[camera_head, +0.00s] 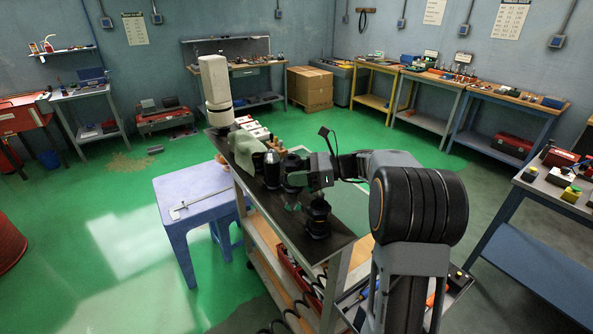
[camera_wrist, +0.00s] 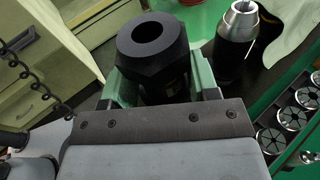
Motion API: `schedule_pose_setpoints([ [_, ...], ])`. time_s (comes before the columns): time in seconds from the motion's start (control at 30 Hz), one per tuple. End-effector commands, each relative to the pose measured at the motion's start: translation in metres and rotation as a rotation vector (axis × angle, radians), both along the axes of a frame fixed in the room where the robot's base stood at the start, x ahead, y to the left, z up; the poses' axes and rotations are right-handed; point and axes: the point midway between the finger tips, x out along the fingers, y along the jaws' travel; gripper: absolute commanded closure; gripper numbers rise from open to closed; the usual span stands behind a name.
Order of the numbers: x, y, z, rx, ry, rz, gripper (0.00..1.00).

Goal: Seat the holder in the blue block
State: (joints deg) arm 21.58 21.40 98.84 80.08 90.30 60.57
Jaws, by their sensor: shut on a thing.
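My gripper (camera_head: 293,196) is over the dark top of the cart (camera_head: 335,243). In the wrist view its green jaws (camera_wrist: 163,88) are shut on a black holder (camera_wrist: 153,40) with a wide ring-shaped top and a round bore. The holder's lower end is hidden by the gripper, so I cannot tell whether it touches anything. Another black holder with a silver tip (camera_wrist: 237,35) stands to the right in the wrist view, apart from the jaws. A further black holder (camera_head: 317,216) stands on the cart in front of my gripper. I cannot make out the blue block in either view.
A pale cloth (camera_head: 245,149) and white boxes (camera_head: 252,128) are at the cart's far end, by a pale upright column (camera_head: 215,82). Several round slotted collets (camera_wrist: 270,140) sit at the right in the wrist view. A lavender table (camera_head: 187,210) with a caliper stands left.

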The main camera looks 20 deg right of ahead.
Motion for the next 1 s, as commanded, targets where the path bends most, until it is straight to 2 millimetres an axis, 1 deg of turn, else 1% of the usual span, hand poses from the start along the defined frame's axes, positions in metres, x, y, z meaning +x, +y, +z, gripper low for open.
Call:
schedule_pose_setpoints([
  [0.6,0.000,0.000,-0.038,0.002,-0.005,0.000,0.94],
  [1.0,0.000,0.000,-0.054,0.002,-0.005,0.000,0.94],
])
